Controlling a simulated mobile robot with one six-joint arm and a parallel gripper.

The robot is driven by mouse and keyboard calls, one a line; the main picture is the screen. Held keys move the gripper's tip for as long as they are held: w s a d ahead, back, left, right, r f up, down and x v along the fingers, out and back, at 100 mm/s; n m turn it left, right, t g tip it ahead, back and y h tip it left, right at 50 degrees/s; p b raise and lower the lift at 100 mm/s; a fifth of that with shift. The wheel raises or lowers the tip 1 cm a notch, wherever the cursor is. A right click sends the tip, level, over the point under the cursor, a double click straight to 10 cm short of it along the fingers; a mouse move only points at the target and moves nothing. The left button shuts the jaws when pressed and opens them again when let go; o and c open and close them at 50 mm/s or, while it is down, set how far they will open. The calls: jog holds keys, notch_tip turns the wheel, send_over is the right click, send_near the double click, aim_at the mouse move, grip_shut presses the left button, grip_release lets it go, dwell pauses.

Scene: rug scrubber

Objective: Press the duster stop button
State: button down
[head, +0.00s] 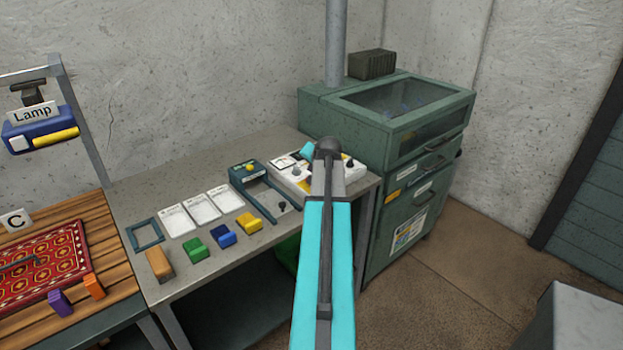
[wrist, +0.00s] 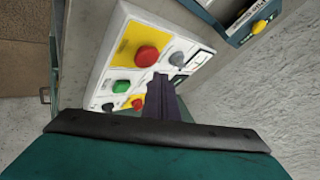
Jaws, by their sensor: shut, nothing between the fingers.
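A white control panel (wrist: 102,72) fills the upper middle of the wrist view. It carries a large red button (wrist: 146,57) on a yellow plate, a green button (wrist: 121,87) and a smaller red button (wrist: 138,103). No label is legible enough to tell which is the duster stop. My gripper (wrist: 160,80) is shut and empty, its dark fingers over the panel, just right of the red and green buttons. I cannot tell whether the fingertips touch the panel. In the head view my arm partly covers the panel (head: 285,173).
A green cabinet (head: 345,105) stands close behind the panel. Bare floor (head: 450,285) lies at right.

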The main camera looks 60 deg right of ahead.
jog(key=shift+r+p, duration=0.9)
jog(key=shift+r, duration=1.15)
